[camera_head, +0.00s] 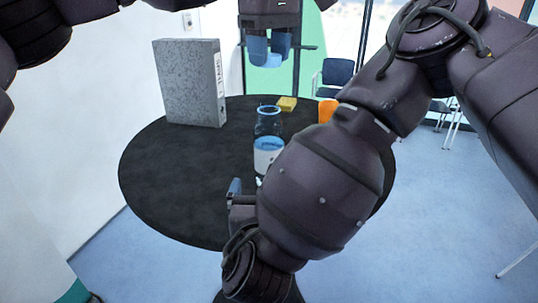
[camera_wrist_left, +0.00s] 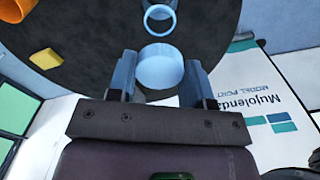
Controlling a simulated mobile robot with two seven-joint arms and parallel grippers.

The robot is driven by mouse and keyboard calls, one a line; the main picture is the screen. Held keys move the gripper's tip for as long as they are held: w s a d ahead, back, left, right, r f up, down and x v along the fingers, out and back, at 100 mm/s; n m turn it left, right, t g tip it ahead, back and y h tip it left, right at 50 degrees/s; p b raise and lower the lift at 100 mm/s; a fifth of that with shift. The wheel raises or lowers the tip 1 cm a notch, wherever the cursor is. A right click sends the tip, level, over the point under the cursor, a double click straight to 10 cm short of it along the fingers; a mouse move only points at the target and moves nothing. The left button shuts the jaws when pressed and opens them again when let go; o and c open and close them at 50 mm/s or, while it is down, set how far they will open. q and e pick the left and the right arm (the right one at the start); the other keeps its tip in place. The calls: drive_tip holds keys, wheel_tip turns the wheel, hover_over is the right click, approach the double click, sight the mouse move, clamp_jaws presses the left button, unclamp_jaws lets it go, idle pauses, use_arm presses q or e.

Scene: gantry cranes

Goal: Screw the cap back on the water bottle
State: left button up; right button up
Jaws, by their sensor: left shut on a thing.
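The clear water bottle (camera_head: 268,127) stands upright on the round black table, with a blue ring at its open top and a white-and-blue label. My right arm hides part of its lower right side. In the left wrist view, the blue cap (camera_wrist_left: 160,66) sits between the fingers of my left gripper (camera_wrist_left: 157,78), which is shut on it. The bottle's blue rim (camera_wrist_left: 159,18) shows just beyond the cap, apart from it. In the head view, my left gripper (camera_head: 268,48) is high above the bottle. My right gripper (camera_head: 236,190) is low beside the bottle, mostly hidden by my own arm.
A grey binder (camera_head: 190,84) stands at the back left of the black table (camera_head: 165,165). A yellow block (camera_head: 287,103) and an orange cup (camera_head: 326,110) are behind the bottle to the right. The table's left side is clear. Chairs (camera_head: 337,72) stand beyond.

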sight(268, 161)
use_arm(q)
drive_tip(key=shift+s, duration=0.1)
use_arm(e)
drive_tip(key=shift+w+f, duration=0.1)
drive_tip(key=shift+w, duration=0.8)
drive_tip(key=w, duration=1)
drive_tip(key=shift+w+d, duration=0.1)
drive_tip(key=shift+d, duration=0.25)
drive_tip(key=c, duration=1.3)
use_arm(q)
drive_tip(key=shift+f, duration=2.5)
use_arm(e)
drive_tip(key=shift+c, duration=0.2)
